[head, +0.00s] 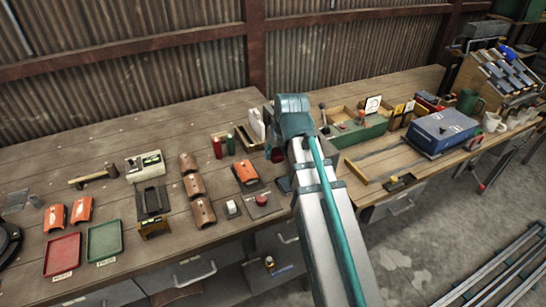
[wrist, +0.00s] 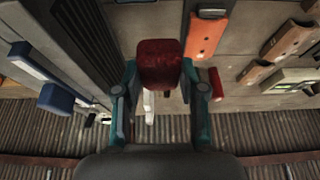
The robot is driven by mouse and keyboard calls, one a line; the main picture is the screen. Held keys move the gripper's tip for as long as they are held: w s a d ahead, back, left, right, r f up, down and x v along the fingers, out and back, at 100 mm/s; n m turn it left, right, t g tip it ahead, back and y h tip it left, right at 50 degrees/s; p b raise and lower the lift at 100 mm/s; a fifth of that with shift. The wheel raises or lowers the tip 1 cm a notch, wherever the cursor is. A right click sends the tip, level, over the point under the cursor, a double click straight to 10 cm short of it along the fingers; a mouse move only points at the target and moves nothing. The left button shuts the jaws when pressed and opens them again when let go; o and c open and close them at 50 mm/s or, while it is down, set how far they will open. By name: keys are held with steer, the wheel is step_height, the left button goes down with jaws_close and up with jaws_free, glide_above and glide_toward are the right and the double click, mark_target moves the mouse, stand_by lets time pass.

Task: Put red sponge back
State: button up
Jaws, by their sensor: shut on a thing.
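The red sponge (wrist: 160,58) is a dark red block between the two teal fingers of my gripper (wrist: 160,72) in the wrist view. My gripper is shut on it, with one finger at each side. In the head view a small dark red part, likely the sponge (head: 277,155), shows at the left edge of my arm. My arm hides most of the gripper there. The gripper is over the right part of the left workbench (head: 130,135). I cannot tell whether the sponge touches the bench.
An orange curved part (head: 245,172) and a plate with a red button (head: 261,200) lie left of my arm. Red and green bottles (head: 217,147) stand behind. A red tray (head: 62,254) and green tray (head: 104,240) lie far left. A blue case (head: 441,132) is right.

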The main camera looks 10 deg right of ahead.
steer(key=w+f, duration=0.2)
steer(key=w+f+p, duration=0.1)
steer(key=w+f, duration=0.1)
steer(key=w, duration=0.1)
steer(key=w+f+p, duration=0.1)
steer(key=w+f, duration=0.1)
steer(key=w, duration=0.1)
steer(key=shift+d+f, duration=0.15)
steer(key=shift+d, duration=0.2)
steer(key=shift+w+f+p, duration=0.4)
steer(key=shift+w+f, duration=0.15)
steer(key=shift+f, duration=0.15)
step_height(320, 180, down, 2)
steer(key=shift+s+f+p, duration=0.1)
steer(key=shift+f+p, duration=0.1)
steer(key=shift+p, duration=0.55)
steer(key=shift+f, duration=0.4)
steer(key=shift+f, duration=0.2)
steer(key=o, duration=1)
steer(key=shift+r, duration=0.1)
